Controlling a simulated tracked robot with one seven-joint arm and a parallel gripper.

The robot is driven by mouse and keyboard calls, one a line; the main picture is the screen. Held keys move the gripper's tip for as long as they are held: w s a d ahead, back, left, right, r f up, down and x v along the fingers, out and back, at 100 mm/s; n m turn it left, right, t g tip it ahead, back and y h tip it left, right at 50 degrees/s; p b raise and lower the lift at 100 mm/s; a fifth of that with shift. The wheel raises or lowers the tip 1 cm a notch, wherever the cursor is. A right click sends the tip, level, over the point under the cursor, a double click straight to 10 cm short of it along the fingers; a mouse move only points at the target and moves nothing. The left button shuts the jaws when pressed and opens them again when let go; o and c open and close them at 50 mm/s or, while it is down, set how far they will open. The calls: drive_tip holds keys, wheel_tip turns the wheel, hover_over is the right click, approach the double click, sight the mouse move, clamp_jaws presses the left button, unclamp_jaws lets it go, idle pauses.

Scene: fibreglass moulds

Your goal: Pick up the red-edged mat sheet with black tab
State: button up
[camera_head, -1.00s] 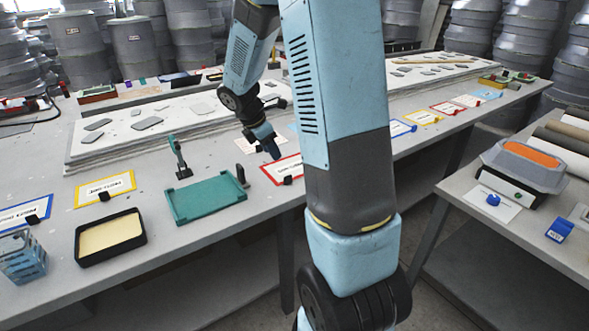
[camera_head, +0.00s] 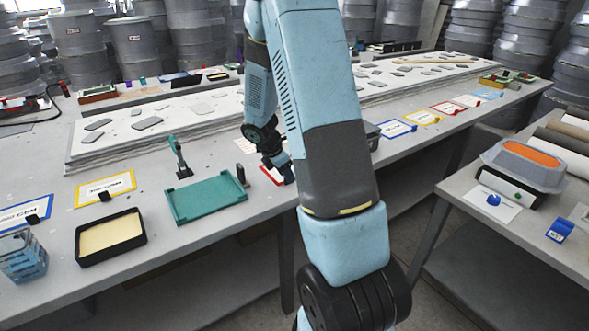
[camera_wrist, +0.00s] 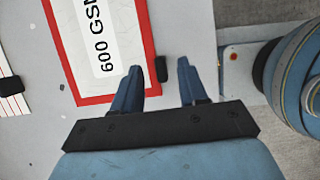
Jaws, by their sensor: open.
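The red-edged mat sheet (camera_wrist: 113,99) lies flat on the bench in the wrist view, with a white label reading "600 GSM". Its black tab (camera_wrist: 162,69) sits at the sheet's right edge. My gripper (camera_wrist: 159,67) is open and empty, and the tab appears between its two fingertips. I cannot tell how high the fingers are above the tab. In the head view the red-edged sheet (camera_head: 270,174) is mostly hidden by my arm, and my gripper (camera_head: 286,173) is over its right side.
A teal tray (camera_head: 205,198) and a black-rimmed tray (camera_head: 109,236) stand left of the sheet. A yellow-edged sheet (camera_head: 120,184) lies farther left. Another red-edged sheet (camera_head: 447,108) lies right along the bench. A red-striped sheet (camera_wrist: 14,105) with a black tab is nearby.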

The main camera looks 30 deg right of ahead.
drive_tip(key=shift+x, duration=0.8)
clamp_jaws()
